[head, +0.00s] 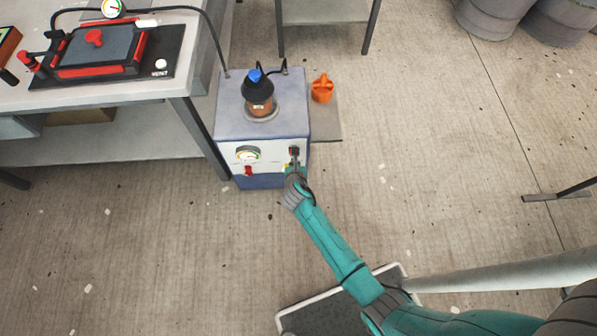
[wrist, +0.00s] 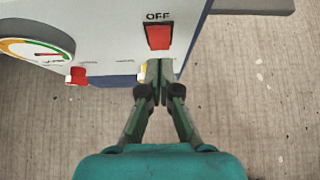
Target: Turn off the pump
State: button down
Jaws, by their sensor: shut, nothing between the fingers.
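The pump (head: 228,140) is a blue and white box on the floor beside the bench. In the wrist view, a red rocker switch (wrist: 159,37) with the word OFF above it is on the pump's white front panel. In the head view the switch (head: 294,150) is at the upper right of that panel. My gripper (wrist: 160,72) is shut and empty, its fingertips just below the switch; I cannot tell whether they touch the panel. My gripper also shows in the head view (head: 294,164), in front of the panel's right side.
A round gauge (head: 248,154) and a small red knob (head: 248,171) are left of my gripper on the panel. A jar with a black top (head: 258,88) stands on the pump. An orange object (head: 322,88) is behind right.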

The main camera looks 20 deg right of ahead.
jog(key=s+a+r, duration=0.1)
jog(key=s+r, duration=0.4)
jog(key=r, duration=0.2)
jog(key=shift+s+a+r, duration=0.15)
jog(key=shift+a+r, duration=0.2)
jog(key=shift+a, duration=0.05)
dwell(0.3)
jog(key=s+d+r+m+t+y, duration=0.1)
jog(key=s+r+m+y, duration=0.1)
jog(key=s+m, duration=0.7)
jog(key=s+d+r+m+t+y, duration=0.15)
jog(key=s+m, duration=0.35)
jog(key=s, duration=0.8)
jog(key=s+r+m+t, duration=0.1)
jog(key=s+r+m, duration=0.6)
jog(key=r+m, duration=0.2)
jog(key=s+d+r+m+t, duration=0.1)
jog(key=s+r+m, duration=0.7)
jog(key=r, duration=0.5)
jog(key=shift+s+r+m, duration=0.2)
jog(key=shift+m, duration=0.5)
jog(key=shift+t, duration=0.25)
